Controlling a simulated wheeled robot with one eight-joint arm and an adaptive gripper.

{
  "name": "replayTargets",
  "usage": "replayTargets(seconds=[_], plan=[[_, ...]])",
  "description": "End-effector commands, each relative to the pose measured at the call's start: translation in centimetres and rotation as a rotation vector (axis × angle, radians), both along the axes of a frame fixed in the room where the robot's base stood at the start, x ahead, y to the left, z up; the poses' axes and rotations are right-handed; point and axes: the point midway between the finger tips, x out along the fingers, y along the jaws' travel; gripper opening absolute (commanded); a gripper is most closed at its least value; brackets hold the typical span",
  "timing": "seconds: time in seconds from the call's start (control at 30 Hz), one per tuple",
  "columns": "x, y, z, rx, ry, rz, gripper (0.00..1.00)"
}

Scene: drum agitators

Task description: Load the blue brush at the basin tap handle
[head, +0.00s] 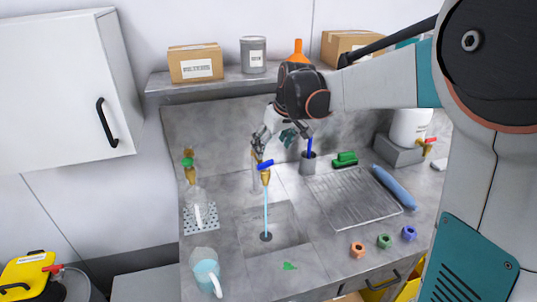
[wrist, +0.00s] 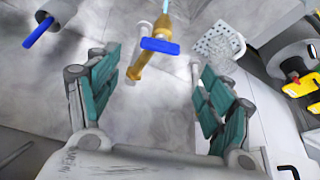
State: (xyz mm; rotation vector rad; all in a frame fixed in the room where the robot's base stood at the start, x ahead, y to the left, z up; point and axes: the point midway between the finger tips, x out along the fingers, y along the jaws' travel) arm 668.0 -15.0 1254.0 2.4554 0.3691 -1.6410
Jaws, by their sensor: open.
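The blue basin tap handle (head: 265,164) sits crosswise on a brass tap (head: 266,177), and water runs from the tap into the basin (head: 275,215). The blue handle also shows in the wrist view (wrist: 160,46), ahead of and between my open fingers. My gripper (head: 266,143) is open and empty, just above and behind the tap; it also shows in the wrist view (wrist: 157,80). A blue rod, perhaps the blue brush (head: 310,147), stands in a grey cup (head: 308,164) to the right; its lower end is hidden.
A green brush (head: 345,159), a ridged drainboard (head: 355,197) and a blue roll (head: 394,187) lie at right. A shelf (head: 215,84) with boxes is behind my arm.

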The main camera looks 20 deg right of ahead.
Motion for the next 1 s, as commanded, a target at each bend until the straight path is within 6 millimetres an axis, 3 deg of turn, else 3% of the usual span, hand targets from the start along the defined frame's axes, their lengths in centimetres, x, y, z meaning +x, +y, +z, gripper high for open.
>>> replayTargets(seconds=[0.1,0.3,0.8,0.87,1.0], plan=[[-0.7,-0.2,1.7,0.000,0.000,0.000,0.73],[-1.2,-0.4,3.1,0.000,0.000,0.001,0.73],[-1.5,-0.4,3.2,0.000,-0.001,-0.001,0.73],[-2.0,-0.3,3.1,0.000,-0.004,-0.007,0.73],[-5.0,0.1,2.7,-0.001,-0.022,-0.036,0.73]])
